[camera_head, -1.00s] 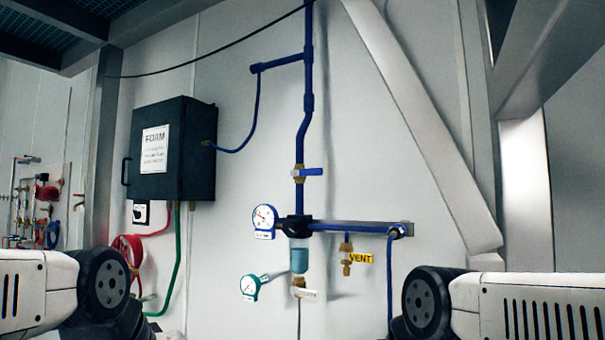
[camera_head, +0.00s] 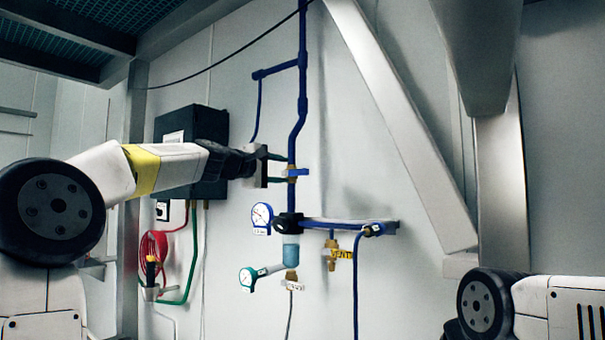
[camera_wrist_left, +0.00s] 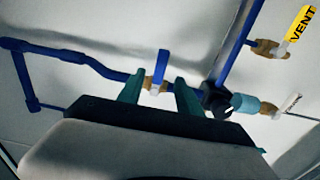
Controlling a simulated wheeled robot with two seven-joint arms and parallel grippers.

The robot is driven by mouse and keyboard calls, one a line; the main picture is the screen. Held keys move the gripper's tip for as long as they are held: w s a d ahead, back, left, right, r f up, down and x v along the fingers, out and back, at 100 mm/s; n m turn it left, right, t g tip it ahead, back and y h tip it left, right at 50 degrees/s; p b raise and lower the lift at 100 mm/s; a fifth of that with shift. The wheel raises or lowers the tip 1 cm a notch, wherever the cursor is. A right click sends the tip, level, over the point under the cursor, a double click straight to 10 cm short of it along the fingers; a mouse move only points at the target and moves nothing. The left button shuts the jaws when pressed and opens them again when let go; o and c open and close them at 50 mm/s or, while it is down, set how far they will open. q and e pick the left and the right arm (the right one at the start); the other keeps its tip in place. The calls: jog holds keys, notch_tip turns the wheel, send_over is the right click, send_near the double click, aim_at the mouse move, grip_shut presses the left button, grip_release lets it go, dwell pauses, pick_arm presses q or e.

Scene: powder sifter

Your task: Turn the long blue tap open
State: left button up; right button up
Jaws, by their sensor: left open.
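The blue tap (camera_head: 299,172) sits on a brass valve in the vertical blue pipe on the wall. Its handle lies across the pipe. My left gripper (camera_head: 281,168) is open at the left of the valve, its green fingers pointing at it. In the left wrist view, the tap handle (camera_wrist_left: 163,66) stands between the two open fingers (camera_wrist_left: 160,79), with space on both sides. I cannot tell whether either finger touches it. My right gripper is out of view; only part of that arm shows at the lower right.
A dark box (camera_head: 207,128) hangs behind my left forearm. A slanted beam (camera_head: 395,125) stands to the right.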

aim_at(298, 172)
pick_arm(q)
jog(key=shift+x, duration=3.65)
grip_shut()
